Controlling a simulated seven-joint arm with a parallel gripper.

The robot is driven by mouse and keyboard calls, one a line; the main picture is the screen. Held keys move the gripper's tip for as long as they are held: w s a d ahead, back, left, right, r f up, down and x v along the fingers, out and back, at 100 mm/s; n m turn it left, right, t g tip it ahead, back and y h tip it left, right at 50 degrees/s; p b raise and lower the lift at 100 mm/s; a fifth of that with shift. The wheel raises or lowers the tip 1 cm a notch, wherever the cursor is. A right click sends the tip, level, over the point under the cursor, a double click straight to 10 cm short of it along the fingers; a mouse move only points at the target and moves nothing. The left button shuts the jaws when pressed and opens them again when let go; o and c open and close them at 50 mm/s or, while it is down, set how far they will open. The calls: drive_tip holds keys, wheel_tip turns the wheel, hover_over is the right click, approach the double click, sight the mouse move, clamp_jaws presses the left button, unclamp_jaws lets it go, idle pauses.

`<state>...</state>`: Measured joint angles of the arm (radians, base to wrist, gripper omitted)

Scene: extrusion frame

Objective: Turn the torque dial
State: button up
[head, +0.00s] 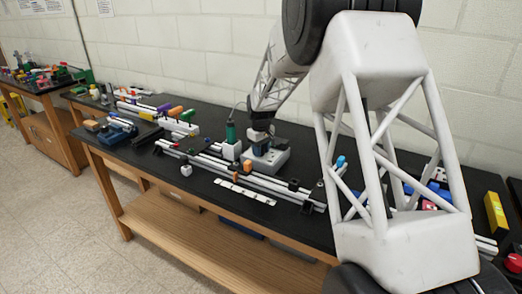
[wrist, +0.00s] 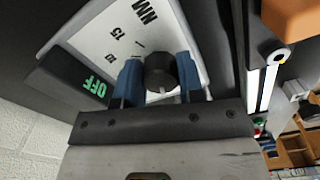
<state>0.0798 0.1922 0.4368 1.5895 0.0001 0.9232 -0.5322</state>
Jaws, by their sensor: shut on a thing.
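The torque dial (wrist: 161,70) is a round black knob with a light pointer mark on its lower edge. It sits on a white panel (wrist: 105,30) with "NM", numbers and tick marks, beside a black strip with green "OFF" lettering. My gripper (wrist: 159,80) has its blue fingers on both sides of the dial, shut on it. In the head view, my gripper (head: 261,134) reaches down onto the grey box (head: 270,160) that carries the dial. The dial itself is hidden there by my gripper.
A green screwdriver-like tool (head: 231,132) stands in a white holder just left of the box. Aluminium rails (head: 250,182) run along the black bench (head: 205,190) in front. Several coloured clamps and parts lie to the left. The block wall is behind.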

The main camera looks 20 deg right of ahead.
drive_tip(key=o, duration=0.9)
drive_tip(key=shift+r, duration=0.15)
drive_tip(key=shift+r, duration=3.75)
drive_tip(key=shift+s+r, duration=0.1)
